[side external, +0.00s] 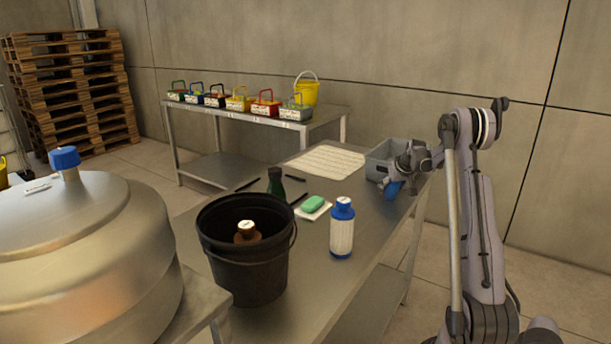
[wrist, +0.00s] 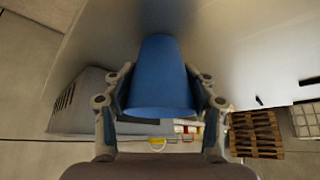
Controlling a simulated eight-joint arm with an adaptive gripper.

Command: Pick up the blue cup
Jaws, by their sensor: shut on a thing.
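The blue cup (wrist: 160,75) fills the middle of the wrist view, between the two fingers of my gripper (wrist: 161,95). The fingers are shut on its sides. In the side external view the blue cup (side external: 393,190) is a small blue shape just under my gripper (side external: 399,178), at the right end of the metal table (side external: 300,270). My gripper partly hides it there. I cannot tell whether the cup touches the table top.
A grey crate (side external: 378,163) stands right beside my gripper. A white bottle with a blue cap (side external: 342,230), green soap on a dish (side external: 314,205), a dark green bottle (side external: 275,182) and a black bucket (side external: 247,270) stand along the table. A white mat (side external: 326,161) lies behind.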

